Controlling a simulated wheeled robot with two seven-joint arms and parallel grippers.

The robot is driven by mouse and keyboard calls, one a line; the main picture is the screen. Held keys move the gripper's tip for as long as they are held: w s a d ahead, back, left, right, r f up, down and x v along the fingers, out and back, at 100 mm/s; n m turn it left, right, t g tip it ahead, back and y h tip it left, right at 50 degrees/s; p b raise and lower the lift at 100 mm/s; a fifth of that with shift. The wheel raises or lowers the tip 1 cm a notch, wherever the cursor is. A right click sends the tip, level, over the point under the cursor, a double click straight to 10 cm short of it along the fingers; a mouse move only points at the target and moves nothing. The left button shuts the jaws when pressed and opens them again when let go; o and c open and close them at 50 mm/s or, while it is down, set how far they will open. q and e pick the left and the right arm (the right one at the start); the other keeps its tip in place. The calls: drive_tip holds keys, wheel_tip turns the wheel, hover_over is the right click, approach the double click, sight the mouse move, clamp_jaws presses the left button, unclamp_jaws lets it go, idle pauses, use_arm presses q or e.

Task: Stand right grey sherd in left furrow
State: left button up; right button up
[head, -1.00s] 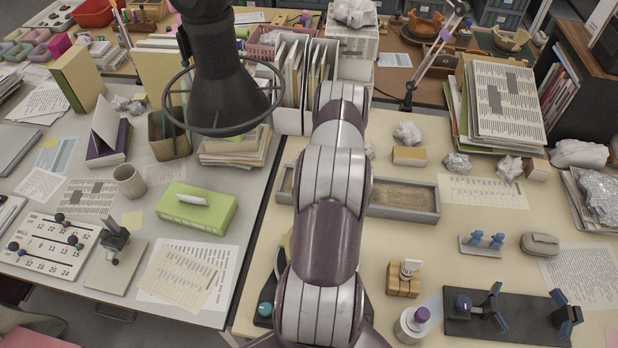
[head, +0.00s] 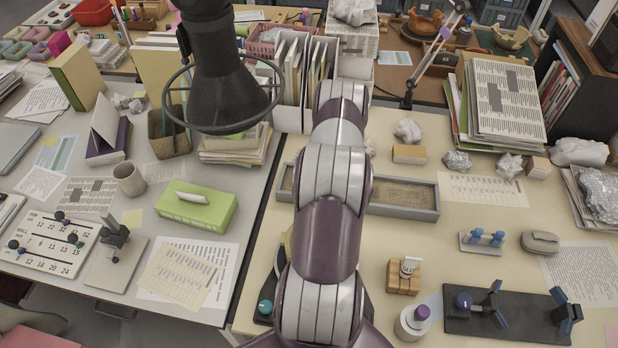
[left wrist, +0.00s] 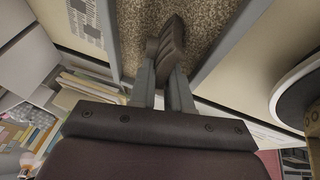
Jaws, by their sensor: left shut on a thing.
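My left gripper (left wrist: 165,88) shows in the left wrist view with its fingers shut on a dark grey-brown sherd (left wrist: 168,42). The sherd sticks out beyond the fingertips, over the sand of the grey tray (left wrist: 228,45). I cannot tell whether its far edge touches the sand. In the head view the tray (head: 405,212) lies behind my left arm, which hides its middle and the left gripper. Only its right part and a sliver of its left end show. I cannot make out furrows or another sherd. My right gripper is in neither view.
A small wooden block holder (head: 403,280), a white jar with a purple lid (head: 414,322) and a black stand with blue pads (head: 510,318) stand right of my arm. A teal knob (head: 265,307) shows left of it. Paper (head: 484,190) lies right of the tray.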

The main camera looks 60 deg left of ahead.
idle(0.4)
use_arm(q)
drive_tip(key=o, duration=0.9)
drive_tip(key=shift+c, duration=0.2)
drive_tip(key=shift+f, duration=0.1)
drive_tip(key=v, duration=1.2)
drive_tip(key=shift+r+p, duration=0.35)
drive_tip(key=shift+p, duration=0.1)
drive_tip(key=shift+d, duration=0.1)
